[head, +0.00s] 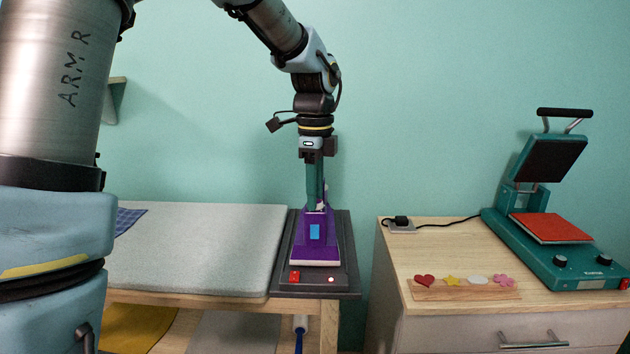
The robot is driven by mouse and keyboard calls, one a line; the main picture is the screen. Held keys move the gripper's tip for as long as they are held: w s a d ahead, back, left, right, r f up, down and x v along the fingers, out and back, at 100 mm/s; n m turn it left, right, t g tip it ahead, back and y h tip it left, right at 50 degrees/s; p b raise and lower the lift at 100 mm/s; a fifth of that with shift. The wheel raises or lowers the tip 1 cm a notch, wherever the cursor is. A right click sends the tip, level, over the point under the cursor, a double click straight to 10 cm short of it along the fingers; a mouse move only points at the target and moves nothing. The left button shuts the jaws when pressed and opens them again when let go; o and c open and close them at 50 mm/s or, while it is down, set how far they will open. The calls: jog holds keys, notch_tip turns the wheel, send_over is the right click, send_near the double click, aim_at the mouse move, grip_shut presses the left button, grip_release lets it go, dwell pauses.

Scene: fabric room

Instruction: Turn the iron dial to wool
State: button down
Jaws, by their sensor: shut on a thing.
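The purple iron (300,241) with a small blue panel stands on a dark grey base (341,260) at the right end of the ironing table. Its nose points away from me and its pale lower edge shows at the front. My gripper (316,204) comes straight down from above, with its teal fingers at the upper part of the iron. The fingers are shut on the iron dial, which they largely hide. I cannot read the dial's marks or its setting from here.
A grey pad (200,250) covers the table left of the iron. A wooden cabinet (400,262) at the right bears a teal heat press (560,262), a socket (398,226) and a board of small shapes (462,290). A gap separates table and cabinet.

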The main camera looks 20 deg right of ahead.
jog(key=m+p, duration=0.3)
jog(key=shift+r+m, duration=0.3)
jog(key=m+p, duration=0.3)
jog(key=p, duration=0.1)
jog(key=shift+m, duration=0.3)
jog(key=m+p, duration=0.2)
jog(key=p, duration=0.1)
jog(key=shift+f+m, duration=0.1)
jog(key=shift+m, duration=0.3)
jog(key=shift+f+m+p, duration=0.1)
jog(key=shift+m+p, duration=0.4)
jog(key=shift+m, duration=0.1)
jog(key=shift+f, duration=0.1)
jog(key=shift+c, duration=2.2)
grip_release()
